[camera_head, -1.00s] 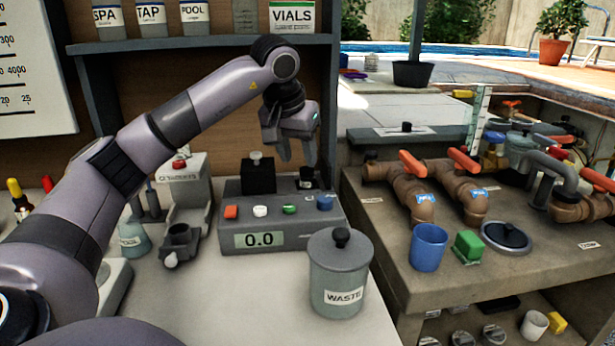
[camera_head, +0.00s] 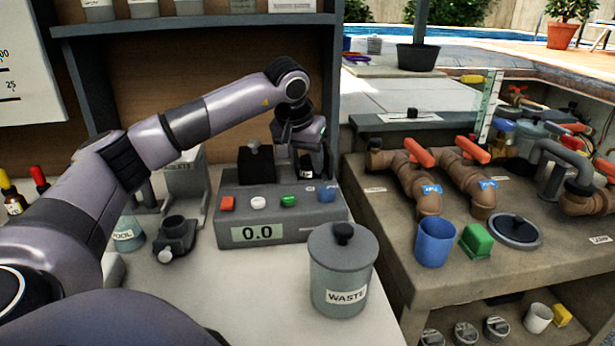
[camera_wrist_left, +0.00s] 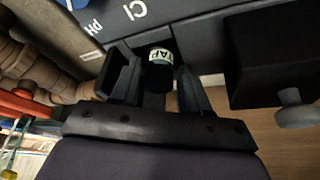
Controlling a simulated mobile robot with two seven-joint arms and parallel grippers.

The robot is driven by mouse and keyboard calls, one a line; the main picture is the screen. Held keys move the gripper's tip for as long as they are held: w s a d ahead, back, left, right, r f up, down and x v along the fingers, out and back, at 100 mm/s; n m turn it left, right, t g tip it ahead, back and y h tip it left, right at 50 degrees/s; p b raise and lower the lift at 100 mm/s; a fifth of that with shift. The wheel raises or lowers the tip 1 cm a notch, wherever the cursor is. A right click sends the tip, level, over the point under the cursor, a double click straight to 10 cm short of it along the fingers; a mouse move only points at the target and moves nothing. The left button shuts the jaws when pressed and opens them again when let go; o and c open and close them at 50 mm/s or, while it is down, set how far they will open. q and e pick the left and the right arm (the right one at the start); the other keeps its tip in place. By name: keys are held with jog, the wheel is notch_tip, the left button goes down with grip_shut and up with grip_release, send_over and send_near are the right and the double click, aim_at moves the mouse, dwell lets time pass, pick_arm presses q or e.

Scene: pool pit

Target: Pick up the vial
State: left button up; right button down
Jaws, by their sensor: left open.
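The vial (camera_wrist_left: 160,57), dark with a white label reading what looks like TAP, stands at the back right of the grey tester (camera_head: 236,234). My left gripper (camera_head: 308,168) is lowered over that corner, and in the head view it mostly hides the vial. In the left wrist view, the open fingers of the left gripper (camera_wrist_left: 156,85) lie on either side of the vial, with gaps visible; I cannot tell whether either finger touches it. My right gripper is not in view.
A black block with a knob (camera_head: 256,164) stands on the tester, left of my gripper. A lidded waste jar (camera_head: 342,275) stands in front. Shelf uprights rise behind. Pipes with red handles (camera_head: 418,152) and a blue cup (camera_head: 435,242) are on the bench to the right.

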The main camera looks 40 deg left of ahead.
pick_arm(q)
jog(key=c, duration=0.8)
jog(key=shift+r, duration=0.15)
notch_tip(320, 180, up, 20)
jog(key=p, duration=0.3)
jog(key=shift+f, duration=0.2)
